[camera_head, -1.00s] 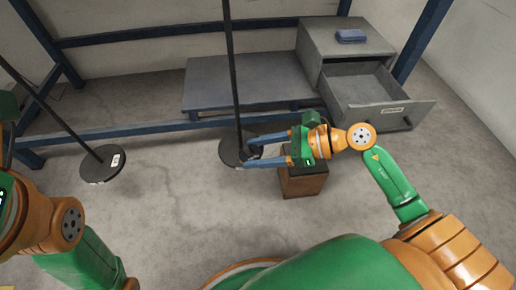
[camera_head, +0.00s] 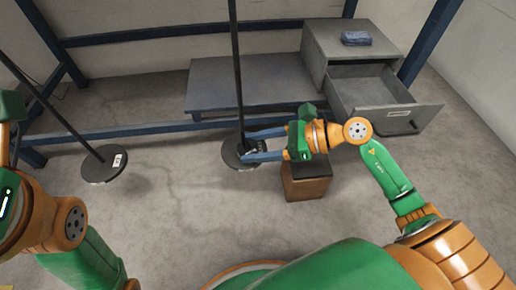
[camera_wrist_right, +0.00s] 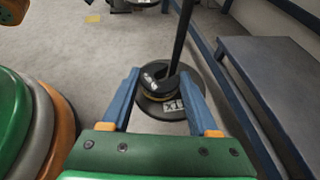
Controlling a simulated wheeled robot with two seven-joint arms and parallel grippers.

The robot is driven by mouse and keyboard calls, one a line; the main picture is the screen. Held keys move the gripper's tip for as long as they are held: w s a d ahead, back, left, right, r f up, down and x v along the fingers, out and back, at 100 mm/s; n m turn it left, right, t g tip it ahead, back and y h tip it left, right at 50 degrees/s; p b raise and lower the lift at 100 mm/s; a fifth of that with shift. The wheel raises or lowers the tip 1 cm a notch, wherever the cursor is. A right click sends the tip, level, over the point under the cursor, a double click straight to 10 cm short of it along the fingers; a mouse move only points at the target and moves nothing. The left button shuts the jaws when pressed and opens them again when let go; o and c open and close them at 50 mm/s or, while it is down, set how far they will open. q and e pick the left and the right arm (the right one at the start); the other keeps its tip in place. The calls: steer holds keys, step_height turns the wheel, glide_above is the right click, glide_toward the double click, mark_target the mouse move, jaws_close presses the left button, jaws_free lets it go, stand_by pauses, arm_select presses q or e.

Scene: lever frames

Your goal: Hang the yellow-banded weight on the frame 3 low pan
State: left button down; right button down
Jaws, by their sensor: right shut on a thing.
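My right gripper (camera_head: 245,146) is shut on a dark weight (camera_wrist_right: 155,76) with pale markings on top and a faint yellowish band low on its side. The weight is between the fingertips, beside a black rod and over a round dark pan (camera_wrist_right: 182,104) labelled "X1". The same pan shows in the head view (camera_head: 230,157) at the rod's foot. I cannot tell whether the weight touches the pan, or which frame number this is. My left arm is at the left edge; its fingers are out of view.
A second dark pan (camera_head: 104,165) on a slanting rod is at the left. A brown box (camera_head: 306,188) with a dark top stands below my right gripper. A grey bench (camera_head: 240,82) and a grey cabinet with an open drawer (camera_head: 375,92) stand behind.

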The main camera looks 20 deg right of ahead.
steer(key=shift+w, duration=0.35)
steer(key=shift+w, duration=0.15)
steer(key=shift+w+a+b, duration=0.1)
steer(key=shift+w+b, duration=0.2)
steer(key=shift+w, duration=0.05)
steer(key=shift+w, duration=0.2)
steer(key=shift+f+b, duration=0.45)
steer(key=shift+b, duration=0.05)
stand_by(0.4)
steer(key=shift+c, duration=0.4)
jaws_free()
steer(key=shift+s, duration=0.1)
